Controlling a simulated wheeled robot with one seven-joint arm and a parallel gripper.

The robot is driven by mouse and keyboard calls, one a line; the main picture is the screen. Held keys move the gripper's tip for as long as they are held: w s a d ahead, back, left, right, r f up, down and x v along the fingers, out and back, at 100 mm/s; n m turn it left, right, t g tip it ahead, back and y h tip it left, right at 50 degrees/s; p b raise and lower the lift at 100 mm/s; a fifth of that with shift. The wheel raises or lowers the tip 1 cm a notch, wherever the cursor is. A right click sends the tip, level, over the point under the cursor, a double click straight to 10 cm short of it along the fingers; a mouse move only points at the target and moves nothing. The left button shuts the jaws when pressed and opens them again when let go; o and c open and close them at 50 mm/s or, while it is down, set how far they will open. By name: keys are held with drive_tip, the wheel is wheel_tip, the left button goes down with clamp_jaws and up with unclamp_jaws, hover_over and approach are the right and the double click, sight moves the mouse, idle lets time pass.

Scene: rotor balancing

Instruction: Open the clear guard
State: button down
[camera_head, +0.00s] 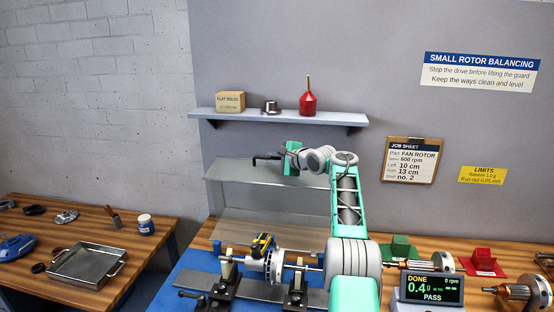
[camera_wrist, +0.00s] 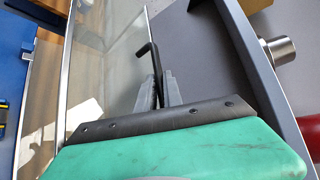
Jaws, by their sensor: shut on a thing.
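The clear guard (camera_head: 262,176) stands raised above and behind the rotor (camera_head: 271,264) on the balancing machine. Its clear panel and metal edge also show in the wrist view (camera_wrist: 112,60). My gripper (camera_head: 270,157) is at the guard's upper edge. In the wrist view my gripper (camera_wrist: 160,75) is shut on the black bent handle (camera_wrist: 147,50) of the guard. The rotor sits on its shaft in front of the panel, partly hidden by my arm. The display (camera_head: 432,289) reads DONE, 0 rpm, 0.4 g, PASS.
A wall shelf (camera_head: 280,117) with a box, a metal part and a red bottle is just above my gripper. Green (camera_head: 400,249) and red (camera_head: 482,263) stands and other rotors lie at right. A metal tray (camera_head: 87,264) is on the left bench.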

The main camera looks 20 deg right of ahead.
drive_tip(key=shift+a, duration=0.1)
idle(0.3)
drive_tip(key=c, duration=1.7)
unclamp_jaws()
drive_tip(key=shift+a, duration=0.1)
drive_tip(key=shift+o, duration=1)
drive_tip(key=shift+d, duration=0.2)
drive_tip(key=shift+s+d+f+b, duration=0.1)
drive_tip(key=shift+s+b, duration=0.25)
drive_tip(key=shift+b, duration=0.3)
drive_tip(key=b+v, duration=0.4)
drive_tip(key=v, duration=0.3)
drive_tip(key=shift+r, duration=0.2)
